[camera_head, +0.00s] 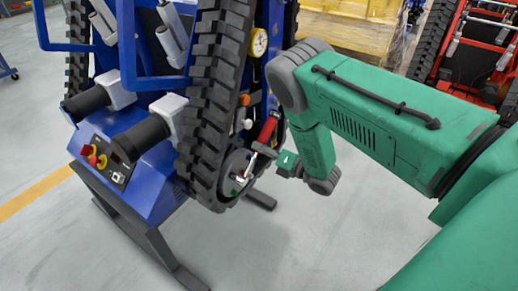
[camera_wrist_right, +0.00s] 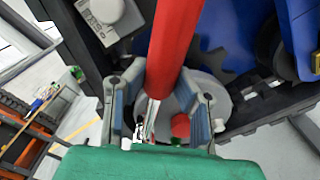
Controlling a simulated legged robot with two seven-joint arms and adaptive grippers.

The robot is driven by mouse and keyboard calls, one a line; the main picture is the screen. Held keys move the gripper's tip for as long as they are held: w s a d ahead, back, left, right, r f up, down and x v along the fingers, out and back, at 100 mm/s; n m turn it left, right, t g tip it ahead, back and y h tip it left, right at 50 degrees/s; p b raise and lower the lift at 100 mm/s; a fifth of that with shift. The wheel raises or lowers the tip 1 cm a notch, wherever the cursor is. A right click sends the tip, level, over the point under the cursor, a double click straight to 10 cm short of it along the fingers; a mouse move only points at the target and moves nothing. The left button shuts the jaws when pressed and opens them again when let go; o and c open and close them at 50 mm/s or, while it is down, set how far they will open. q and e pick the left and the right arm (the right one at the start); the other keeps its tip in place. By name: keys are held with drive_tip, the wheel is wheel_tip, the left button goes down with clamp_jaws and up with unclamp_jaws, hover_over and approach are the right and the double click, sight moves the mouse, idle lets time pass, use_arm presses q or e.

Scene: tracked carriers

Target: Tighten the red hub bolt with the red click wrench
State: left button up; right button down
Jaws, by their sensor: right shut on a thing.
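The red click wrench (camera_head: 268,127) has a red handle and a silver shaft, and it stands tilted with its lower end at the wheel hub (camera_head: 234,176). My right gripper (camera_head: 262,156) is shut on the wrench. In the right wrist view the red handle (camera_wrist_right: 174,40) runs between the two fingers of the gripper (camera_wrist_right: 165,98). Behind the fingers is the grey round hub (camera_wrist_right: 222,100) with a red round bolt head (camera_wrist_right: 181,126). I cannot tell whether the wrench's end is seated on that bolt. My left gripper is out of view.
The hub sits inside a black rubber track (camera_head: 212,100) on a blue carrier (camera_head: 150,165) with black rollers and a control panel (camera_head: 100,160). A dial gauge (camera_head: 259,42) is above. A red tracked carrier (camera_head: 480,60) stands at the back right. The floor right of the hub is clear.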

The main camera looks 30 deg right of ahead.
idle(0.3)
drive_tip(key=shift+w+d+f+m+b, duration=0.1)
drive_tip(key=shift+d+f+m+b, duration=0.2)
drive_tip(key=shift+f+m, duration=0.25)
drive_tip(key=shift+r, duration=0.1)
drive_tip(key=shift+w+d+f+m+b, duration=0.15)
drive_tip(key=shift+d+f+m+b, duration=0.2)
drive_tip(key=shift+m, duration=0.3)
drive_tip(key=shift+f, duration=0.15)
drive_tip(key=shift+d+f+m+b, duration=0.1)
drive_tip(key=shift+f+m+b, duration=0.35)
drive_tip(key=shift+m, duration=0.15)
drive_tip(key=shift+w+d+f+m+b, duration=0.2)
drive_tip(key=shift+f+m+b, duration=0.1)
drive_tip(key=shift+f+m, duration=0.3)
